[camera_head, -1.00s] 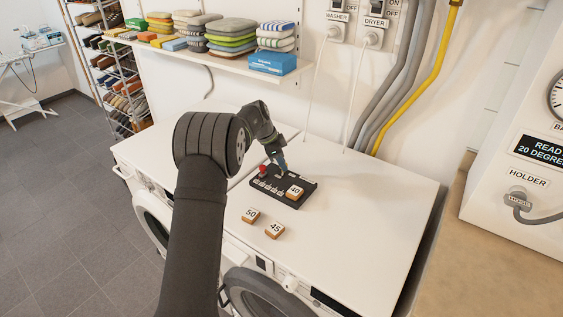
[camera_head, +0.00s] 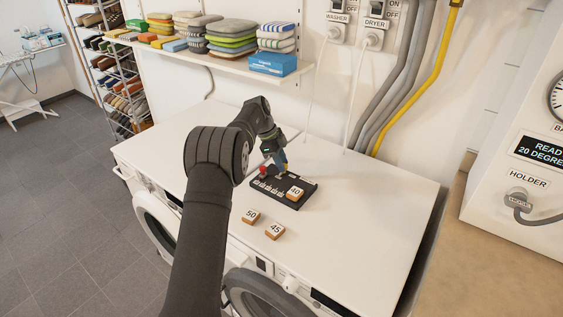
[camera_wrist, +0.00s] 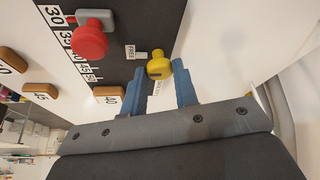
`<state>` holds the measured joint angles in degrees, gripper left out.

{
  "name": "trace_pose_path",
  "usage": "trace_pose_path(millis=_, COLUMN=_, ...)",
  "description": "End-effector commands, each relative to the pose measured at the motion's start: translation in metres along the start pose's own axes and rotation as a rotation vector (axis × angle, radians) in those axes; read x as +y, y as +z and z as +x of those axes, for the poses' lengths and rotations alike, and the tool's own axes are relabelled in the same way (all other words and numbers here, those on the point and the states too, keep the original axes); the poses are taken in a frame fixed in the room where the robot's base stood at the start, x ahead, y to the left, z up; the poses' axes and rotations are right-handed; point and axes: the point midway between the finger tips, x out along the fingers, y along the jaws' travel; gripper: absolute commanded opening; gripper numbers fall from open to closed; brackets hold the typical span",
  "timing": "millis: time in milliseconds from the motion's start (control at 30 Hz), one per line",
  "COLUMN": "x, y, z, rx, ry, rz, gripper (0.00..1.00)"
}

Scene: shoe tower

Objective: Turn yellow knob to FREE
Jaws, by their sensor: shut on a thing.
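The yellow knob (camera_wrist: 158,67) shows in the wrist view on the black panel, between the blue fingers of my gripper (camera_wrist: 161,80), which is shut on it. A small white FREE label (camera_wrist: 130,52) lies to the left of the knob. Another white label (camera_wrist: 157,88) under the knob is partly hidden and hard to read. In the head view my gripper (camera_head: 281,160) is at the far edge of the black panel (camera_head: 268,187), on the white machine top. The yellow knob cannot be made out there.
A red knob (camera_wrist: 90,42) on a slider stands beside a number scale on the panel. A wooden 40 tile (camera_head: 295,193) sits at the panel's right end. Tiles 50 (camera_head: 251,216) and 45 (camera_head: 274,231) lie in front. The machine top to the right is clear.

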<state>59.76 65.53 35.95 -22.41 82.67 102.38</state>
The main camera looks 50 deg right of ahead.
Motion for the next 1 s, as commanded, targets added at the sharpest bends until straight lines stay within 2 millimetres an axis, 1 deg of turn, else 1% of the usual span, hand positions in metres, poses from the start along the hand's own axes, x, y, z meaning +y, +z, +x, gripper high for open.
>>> trace_pose_path(millis=233, x=0.000, y=0.001, z=0.000, rx=0.000, ry=0.001, rz=0.000, gripper=0.04)
trace_pose_path(millis=267, x=0.000, y=0.001, z=0.000, rx=0.000, ry=0.001, rz=0.000, gripper=0.31)
trace_pose_path(millis=333, x=0.000, y=0.001, z=0.000, rx=0.000, ry=0.001, rz=-0.001, gripper=0.45)
trace_pose_path(millis=367, x=0.000, y=0.000, z=0.000, rx=0.000, ry=0.001, rz=-0.001, gripper=0.48)
trace_pose_path(millis=633, x=0.000, y=0.000, z=0.000, rx=0.000, ry=0.000, rz=-0.001, gripper=0.48)
trace_pose_path(millis=767, x=0.000, y=0.000, z=-0.009, rx=0.000, ry=-0.001, rz=-0.001, gripper=0.48)
trace_pose_path(millis=867, x=-0.001, y=0.001, z=-0.024, rx=0.000, ry=-0.004, rz=-0.001, gripper=0.48)
trace_pose_path(millis=1000, x=-0.001, y=0.001, z=-0.057, rx=-0.001, ry=-0.005, rz=-0.001, gripper=0.48)
